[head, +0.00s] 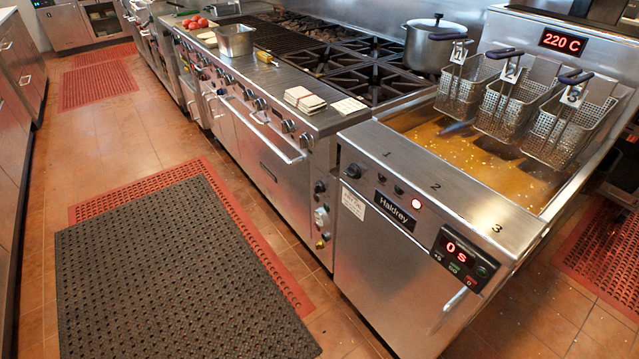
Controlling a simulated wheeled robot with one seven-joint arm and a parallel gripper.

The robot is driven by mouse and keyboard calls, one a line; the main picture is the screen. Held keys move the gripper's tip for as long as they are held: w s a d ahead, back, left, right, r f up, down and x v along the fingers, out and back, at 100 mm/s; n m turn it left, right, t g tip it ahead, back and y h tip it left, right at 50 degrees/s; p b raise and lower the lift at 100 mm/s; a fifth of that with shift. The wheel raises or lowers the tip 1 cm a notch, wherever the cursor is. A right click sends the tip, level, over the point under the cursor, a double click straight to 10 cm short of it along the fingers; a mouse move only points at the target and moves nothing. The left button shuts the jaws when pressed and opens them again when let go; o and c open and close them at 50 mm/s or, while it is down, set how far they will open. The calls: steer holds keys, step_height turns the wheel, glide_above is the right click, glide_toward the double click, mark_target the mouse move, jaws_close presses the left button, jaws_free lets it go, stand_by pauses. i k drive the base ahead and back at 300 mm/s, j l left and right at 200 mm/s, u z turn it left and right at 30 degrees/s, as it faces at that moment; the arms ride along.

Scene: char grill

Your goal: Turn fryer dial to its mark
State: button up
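The fryer (420,290) stands at the right with a sloping steel front edge and a "Haldrey" nameplate (395,210). A black round dial (353,171) sits at the left end of its front panel; its mark and pointer are too small to read. To its right are a small dark control (398,190) and a lit red lamp (417,204). A black timer panel (464,258) reads "0 s", with a round dark knob (482,270) at its right. A display (562,41) on the back panel reads 220 C. My gripper is not in view.
Three numbered wire baskets (508,105) hang over the oil (465,150). The stove (275,130) with several knobs adjoins the fryer's left, with a pot (432,45) on it. A dark floor mat (170,270) covers clear floor in front.

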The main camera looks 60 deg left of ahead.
mark_target(353, 172)
steer(key=u, duration=1.6)
